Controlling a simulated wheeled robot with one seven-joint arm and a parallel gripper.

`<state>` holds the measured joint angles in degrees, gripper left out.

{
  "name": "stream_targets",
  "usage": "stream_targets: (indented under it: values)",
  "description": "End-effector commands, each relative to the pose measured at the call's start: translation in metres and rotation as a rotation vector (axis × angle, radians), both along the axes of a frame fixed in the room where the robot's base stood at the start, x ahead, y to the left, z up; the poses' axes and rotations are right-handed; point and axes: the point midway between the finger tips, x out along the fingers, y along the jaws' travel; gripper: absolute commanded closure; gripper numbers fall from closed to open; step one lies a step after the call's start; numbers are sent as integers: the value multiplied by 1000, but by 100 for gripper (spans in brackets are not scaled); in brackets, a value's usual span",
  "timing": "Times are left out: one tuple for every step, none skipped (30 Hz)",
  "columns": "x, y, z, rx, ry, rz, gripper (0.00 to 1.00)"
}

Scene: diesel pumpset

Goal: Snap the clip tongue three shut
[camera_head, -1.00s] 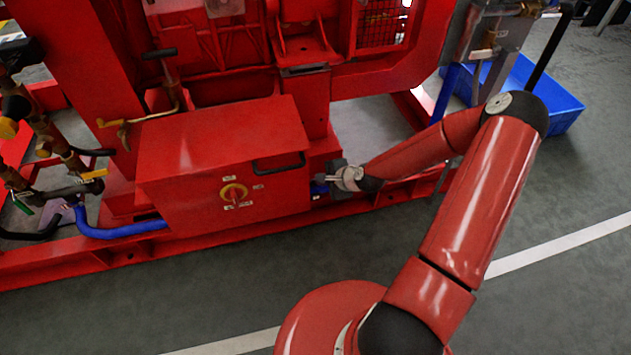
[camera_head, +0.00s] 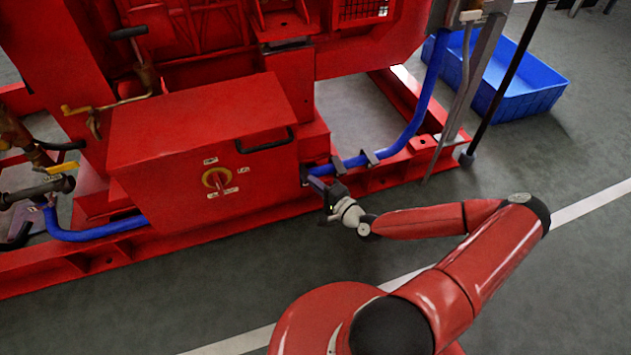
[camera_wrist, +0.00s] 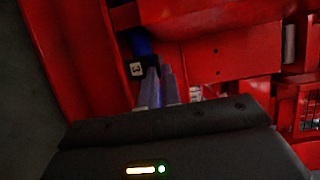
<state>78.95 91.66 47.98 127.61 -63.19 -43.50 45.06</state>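A small plate marked 3 (camera_wrist: 137,69) shows in the wrist view, just left of the fingertips, beside the end of a blue hose (camera_wrist: 140,42). The clip tongue itself cannot be made out in the dark there. My gripper (camera_wrist: 160,72) has its two pale fingers close together with only a thin gap, and I see nothing held between them. In the head view my gripper (camera_head: 315,183) is low at the right side of the red box (camera_head: 200,140), near the blue hose (camera_head: 345,162). Whether it touches the clip cannot be told.
The red skid rail (camera_head: 395,178) runs along the floor below the hose. Dark brackets (camera_head: 370,157) hold the hose on it. A blue crate (camera_head: 530,85) stands at the back right. The grey floor in front of the skid is open.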

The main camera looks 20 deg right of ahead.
Motion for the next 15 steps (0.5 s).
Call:
stream_targets:
  values:
    - [0, 0, -2, 3, -15, -2, 100]
    - [0, 0, -3, 2, -25, -1, 100]
    - [0, 0, -4, 1, -35, -1, 100]
    - [0, 0, -5, 1, -42, -1, 100]
    - [0, 0, -5, 1, -47, -1, 100]
    - [0, 0, -6, 0, -54, 0, 100]
    - [0, 0, -6, -1, -59, 0, 100]
    - [0, 0, -6, 0, -62, 0, 100]
    - [0, 0, -7, 0, -65, 0, 100]
    - [0, 0, -7, 0, -66, 0, 100]
    - [0, 0, -7, 0, -67, 0, 100]
    - [0, 0, -7, -1, -69, 1, 100]
    - [0, 0, -7, 0, -69, 1, 100]
    - [0, 0, -7, 0, -69, 1, 100]
    - [0, 0, -7, -1, -69, 1, 100]
